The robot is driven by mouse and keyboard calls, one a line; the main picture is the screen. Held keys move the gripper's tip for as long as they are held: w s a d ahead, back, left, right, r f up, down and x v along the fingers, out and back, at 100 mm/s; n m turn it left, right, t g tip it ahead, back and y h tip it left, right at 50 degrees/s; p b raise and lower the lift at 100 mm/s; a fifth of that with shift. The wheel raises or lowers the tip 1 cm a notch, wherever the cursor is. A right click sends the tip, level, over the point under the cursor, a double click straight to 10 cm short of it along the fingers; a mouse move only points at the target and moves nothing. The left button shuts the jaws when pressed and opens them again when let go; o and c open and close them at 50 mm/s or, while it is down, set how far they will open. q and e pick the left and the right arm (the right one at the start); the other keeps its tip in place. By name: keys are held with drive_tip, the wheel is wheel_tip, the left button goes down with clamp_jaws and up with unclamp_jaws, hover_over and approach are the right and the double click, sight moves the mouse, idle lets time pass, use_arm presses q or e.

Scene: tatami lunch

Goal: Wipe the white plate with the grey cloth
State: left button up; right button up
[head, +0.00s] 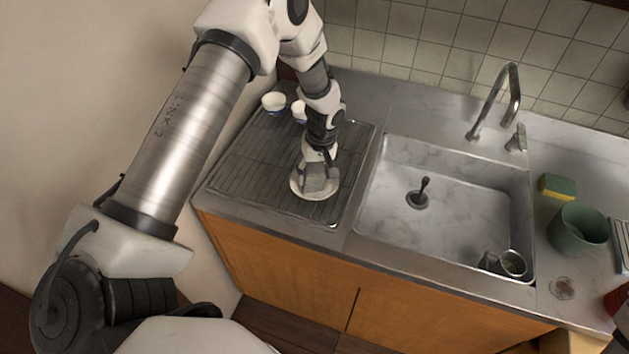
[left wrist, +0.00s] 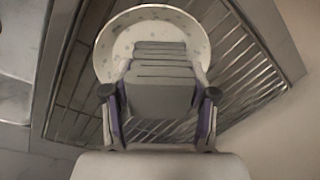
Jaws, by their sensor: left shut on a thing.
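The white plate (head: 312,198) lies on the ribbed drainboard left of the sink. In the left wrist view, the plate (left wrist: 122,38) shows a pale inside with small marks around its rim. My left gripper (head: 319,172) is over the plate, pointing down. It is shut on the folded grey cloth (left wrist: 160,88), which hides the near part of the plate in the wrist view. The cloth (head: 317,185) is over the plate's inside in the head view; whether it touches the plate I cannot tell.
Two small white-and-blue bowls, one nearer the wall (head: 273,101), stand at the back of the drainboard (head: 243,165). The sink (head: 455,215) holds a grey cup (head: 512,263). A sponge (head: 558,186) and a green container (head: 578,229) are on the right counter.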

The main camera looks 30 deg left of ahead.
use_arm(q)
drive_tip(key=m+p, duration=0.1)
drive_tip(key=m, duration=0.5)
drive_tip(key=shift+w+r+t, duration=0.1)
drive_tip(key=shift+r+t, duration=0.05)
drive_tip(key=shift+t, duration=0.15)
drive_tip(key=m, duration=0.2)
drive_tip(key=m+p, duration=0.1)
drive_tip(key=m, duration=0.2)
drive_tip(key=shift+w+d+t, duration=0.1)
drive_tip(key=shift+w+t, duration=0.1)
drive_tip(key=shift+t, duration=0.1)
drive_tip(key=shift+w+m+p, duration=0.1)
drive_tip(key=shift+m+p, duration=0.25)
drive_tip(key=shift+m, duration=1.05)
